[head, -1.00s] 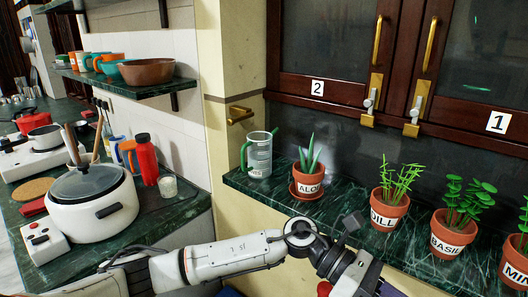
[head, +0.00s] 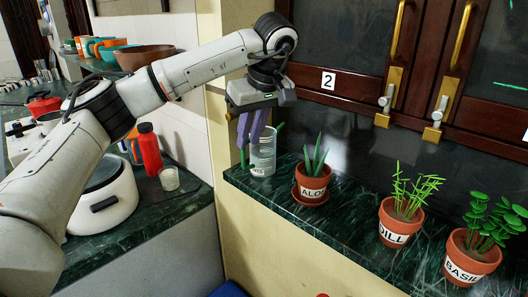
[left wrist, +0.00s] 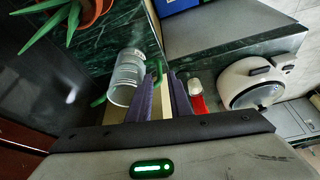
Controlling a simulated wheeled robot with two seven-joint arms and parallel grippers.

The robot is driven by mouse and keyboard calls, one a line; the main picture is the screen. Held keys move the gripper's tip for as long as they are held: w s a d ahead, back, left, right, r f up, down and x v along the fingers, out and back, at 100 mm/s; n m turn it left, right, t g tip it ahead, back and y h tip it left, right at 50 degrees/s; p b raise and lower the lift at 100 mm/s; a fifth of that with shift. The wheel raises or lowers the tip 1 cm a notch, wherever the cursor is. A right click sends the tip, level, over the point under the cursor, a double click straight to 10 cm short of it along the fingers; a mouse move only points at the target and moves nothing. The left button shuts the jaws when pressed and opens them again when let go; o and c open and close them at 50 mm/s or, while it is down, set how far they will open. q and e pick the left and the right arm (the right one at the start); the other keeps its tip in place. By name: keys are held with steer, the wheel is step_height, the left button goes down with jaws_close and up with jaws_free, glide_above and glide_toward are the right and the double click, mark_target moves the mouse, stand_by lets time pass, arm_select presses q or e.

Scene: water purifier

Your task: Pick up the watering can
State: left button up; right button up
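The watering can (head: 263,157) is a clear, pale cylinder with green parts on both sides. It stands upright on the left end of the dark green marble ledge. It also shows in the left wrist view (left wrist: 126,76). My left gripper (head: 247,146) points down beside the can's left side, its two purple fingers apart. In the left wrist view a green part of the can shows near the gap between the fingertips (left wrist: 160,76). Contact cannot be told. My right gripper is out of view.
A potted aloe (head: 311,182) stands just right of the can, then dill (head: 400,222) and basil (head: 472,258). Dark cabinet doors (head: 345,95) rise behind. Left, lower counter: a red bottle (head: 150,150), a glass (head: 169,179) and a white cooker (head: 108,200).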

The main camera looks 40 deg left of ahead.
mark_target(244, 158)
arm_select(q)
steer(key=x, duration=0.7)
steer(key=shift+w+f+p, duration=0.1)
steer(key=shift+f+p, duration=0.2)
steer(key=shift+p, duration=0.1)
steer(key=shift+c, duration=0.2)
jaws_close()
